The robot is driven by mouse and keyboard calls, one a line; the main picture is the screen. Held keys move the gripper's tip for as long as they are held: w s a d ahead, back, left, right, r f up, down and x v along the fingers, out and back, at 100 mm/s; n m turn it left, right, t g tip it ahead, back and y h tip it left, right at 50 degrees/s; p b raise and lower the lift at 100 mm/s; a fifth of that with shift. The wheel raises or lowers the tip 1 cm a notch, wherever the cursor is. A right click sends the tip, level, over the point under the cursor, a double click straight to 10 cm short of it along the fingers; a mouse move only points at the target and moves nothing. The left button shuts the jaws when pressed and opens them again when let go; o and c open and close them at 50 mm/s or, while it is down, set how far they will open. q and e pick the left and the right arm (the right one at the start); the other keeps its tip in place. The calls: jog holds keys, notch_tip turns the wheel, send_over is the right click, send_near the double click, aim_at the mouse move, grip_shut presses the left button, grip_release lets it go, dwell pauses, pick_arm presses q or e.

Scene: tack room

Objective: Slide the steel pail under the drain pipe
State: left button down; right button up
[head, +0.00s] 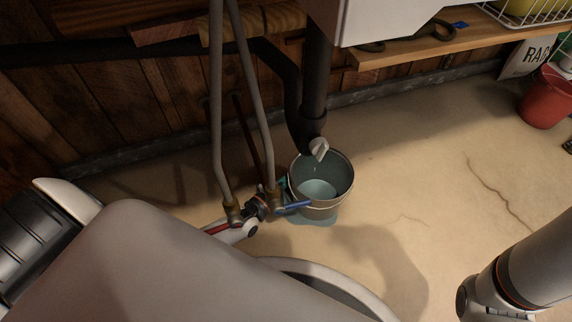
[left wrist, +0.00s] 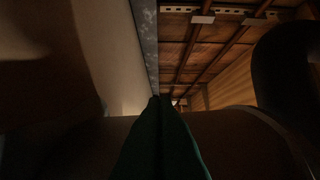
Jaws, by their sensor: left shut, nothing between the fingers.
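The steel pail (head: 322,209) stands upright on the floor with pale water inside. The black drain pipe (head: 306,126) comes down from above, and its pale outlet (head: 318,148) appears over the far part of the pail's mouth. A small drop seems to hang below the outlet. My left gripper (head: 283,185) is at the pail's left side, largely hidden behind pipes and a valve; I cannot tell if it touches the pail. In the left wrist view its teal fingers (left wrist: 161,100) are together and empty. The pail cannot be made out there. My right gripper is out of view.
Two grey pipes (head: 217,100) with valves (head: 262,204) stand just left of the pail. A wet patch (head: 309,221) surrounds its base. A white cabinet (head: 385,20) and a wooden shelf (head: 440,42) hang above. A red bucket (head: 546,98) stands far right. Floor right of the pail is clear.

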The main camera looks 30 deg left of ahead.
pick_arm(q)
jog(key=shift+s+a+p, duration=0.15)
jog(key=shift+s+p, duration=0.3)
jog(key=shift+s, duration=0.05)
jog(key=p+v, duration=0.5)
jog(key=v, duration=0.5)
jog(key=shift+s, duration=0.5)
